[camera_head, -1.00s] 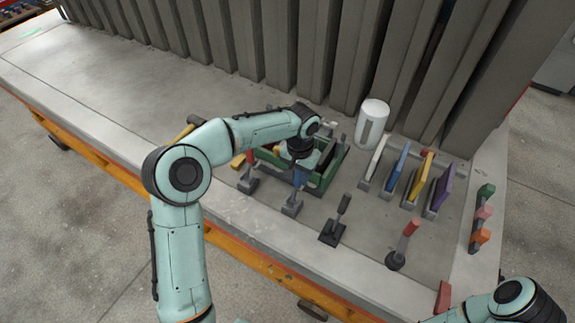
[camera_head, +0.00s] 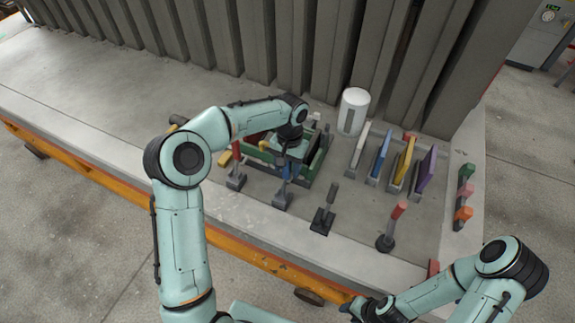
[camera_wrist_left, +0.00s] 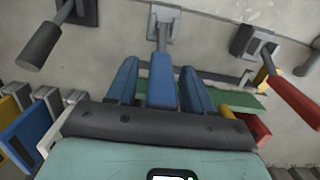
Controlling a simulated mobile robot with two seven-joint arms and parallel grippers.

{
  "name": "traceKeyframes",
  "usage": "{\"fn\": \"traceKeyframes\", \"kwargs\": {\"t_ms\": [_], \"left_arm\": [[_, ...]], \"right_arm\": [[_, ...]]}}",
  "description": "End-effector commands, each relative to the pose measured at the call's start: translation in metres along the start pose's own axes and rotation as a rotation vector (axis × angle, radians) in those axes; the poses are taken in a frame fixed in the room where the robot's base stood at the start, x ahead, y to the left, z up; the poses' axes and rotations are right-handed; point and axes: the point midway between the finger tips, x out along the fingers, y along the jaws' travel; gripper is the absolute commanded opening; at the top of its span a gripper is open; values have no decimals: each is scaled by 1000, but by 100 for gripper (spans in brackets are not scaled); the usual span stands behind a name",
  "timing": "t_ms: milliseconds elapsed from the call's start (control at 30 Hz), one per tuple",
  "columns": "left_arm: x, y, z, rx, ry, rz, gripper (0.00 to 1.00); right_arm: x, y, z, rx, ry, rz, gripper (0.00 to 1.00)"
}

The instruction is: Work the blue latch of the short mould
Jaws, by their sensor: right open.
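The blue latch (camera_head: 282,197) stands on a grey base in front of the green-walled mould (camera_head: 307,180). Its blue handle (camera_wrist_left: 161,82) and metal lever show in the left wrist view. My left gripper (camera_head: 286,170) is at the handle, pointing down. In the left wrist view its two blue fingers (camera_wrist_left: 160,88) lie on either side of the handle, with narrow gaps, so it looks open around it. My right gripper (camera_head: 362,308) is low at the bottom of the head view, open, away from the latches.
A red-handled lever (camera_head: 237,165) stands left of the blue latch; a black lever (camera_head: 325,210) and a red-tipped lever (camera_head: 391,228) stand to its right. Coloured panels (camera_head: 404,165) and a white cylinder (camera_head: 353,112) stand behind. The table's left side (camera_head: 90,120) is clear.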

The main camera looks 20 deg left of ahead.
Motion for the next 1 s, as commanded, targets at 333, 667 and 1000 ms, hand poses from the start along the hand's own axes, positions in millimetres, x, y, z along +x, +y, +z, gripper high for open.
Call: {"fn": "traceKeyframes", "kwargs": {"t_ms": [333, 667, 1000], "left_arm": [[-19, 1, -1, 0, 7, 0, 51], [-92, 1, -2, 1, 7, 0, 51], [-132, 0, -1, 1, 2, 1, 51]], "right_arm": [[1, 0, 1, 0, -1, 0, 43], [0, 0, 0, 0, 0, 0, 43], [0, 0, 0, 0, 1, 0, 43]]}}
